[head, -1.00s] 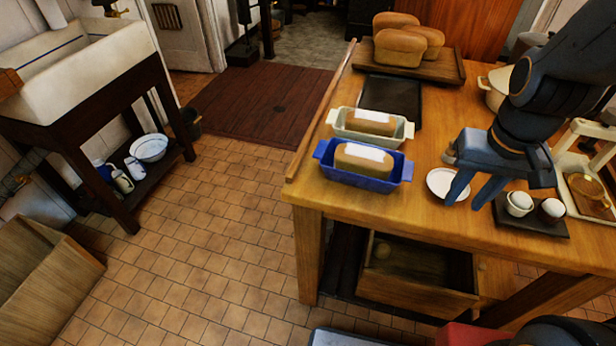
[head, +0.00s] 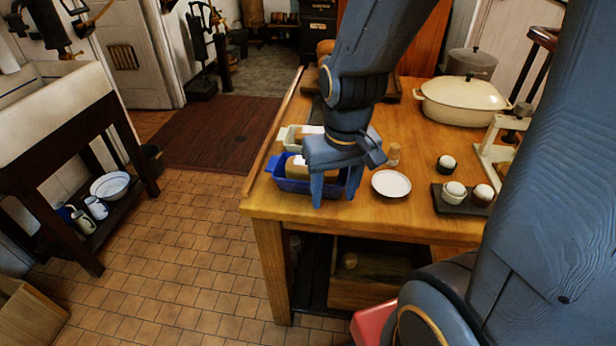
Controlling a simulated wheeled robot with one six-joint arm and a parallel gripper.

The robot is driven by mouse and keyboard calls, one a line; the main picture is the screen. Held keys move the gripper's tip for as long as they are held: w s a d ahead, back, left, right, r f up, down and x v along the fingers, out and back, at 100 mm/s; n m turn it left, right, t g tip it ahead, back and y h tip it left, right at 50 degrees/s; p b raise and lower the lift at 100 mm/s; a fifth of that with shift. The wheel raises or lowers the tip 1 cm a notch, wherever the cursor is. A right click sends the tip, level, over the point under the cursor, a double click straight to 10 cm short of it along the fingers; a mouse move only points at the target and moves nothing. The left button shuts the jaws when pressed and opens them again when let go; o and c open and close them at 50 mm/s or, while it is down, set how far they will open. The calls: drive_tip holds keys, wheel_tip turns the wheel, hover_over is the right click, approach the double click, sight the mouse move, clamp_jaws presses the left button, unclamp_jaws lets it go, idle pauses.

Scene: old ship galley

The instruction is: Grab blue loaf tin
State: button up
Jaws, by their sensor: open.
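The blue loaf tin (head: 294,186) sits near the front left corner of the wooden table, with a loaf (head: 297,167) in it. My gripper (head: 334,200) is open, pointing down, in front of the tin's right part and hiding much of it. I cannot tell whether the fingers touch the tin or stand apart from it. A pale loaf tin (head: 287,137) is just behind the blue one, also partly hidden by my gripper.
A white saucer (head: 391,184) lies right of my gripper, with a small wooden shaker (head: 393,154) behind it. Egg cups stand on a dark tray (head: 446,207) further right. A cream pot (head: 462,101) stands at the back. The wooden table's (head: 262,204) left edge is close to the tin.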

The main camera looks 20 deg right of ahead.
idle(0.3)
drive_tip(key=o, duration=0.7)
drive_tip(key=shift+w, duration=0.3)
drive_tip(key=o, duration=0.6)
drive_tip(key=w+n, duration=0.2)
drive_tip(key=shift+w+d, duration=0.15)
drive_tip(key=shift+w, duration=0.2)
drive_tip(key=w+n, duration=0.3)
drive_tip(key=w, duration=0.1)
drive_tip(key=w+d+n+y, duration=0.1)
drive_tip(key=w+n, duration=0.2)
drive_tip(key=w, duration=0.1)
drive_tip(key=w+n+b, duration=0.1)
drive_tip(key=w+n, duration=0.3)
drive_tip(key=shift+w+d+g, duration=0.25)
drive_tip(key=shift+w+g, duration=0.05)
drive_tip(key=shift+w+a+f+y, duration=0.1)
drive_tip(key=shift+f+y, duration=0.2)
drive_tip(key=shift+f, duration=0.15)
drive_tip(key=shift+w+a+f+p, duration=0.15)
drive_tip(key=shift+f+p, duration=0.35)
drive_tip(key=shift+f, duration=0.65)
drive_tip(key=shift+s+a+f+p, duration=0.15)
drive_tip(key=shift+f+p, duration=0.3)
drive_tip(key=shift+f, duration=0.7)
drive_tip(key=shift+w+a+f+p, duration=0.2)
drive_tip(key=shift+f+p, duration=0.3)
drive_tip(key=shift+f, duration=0.65)
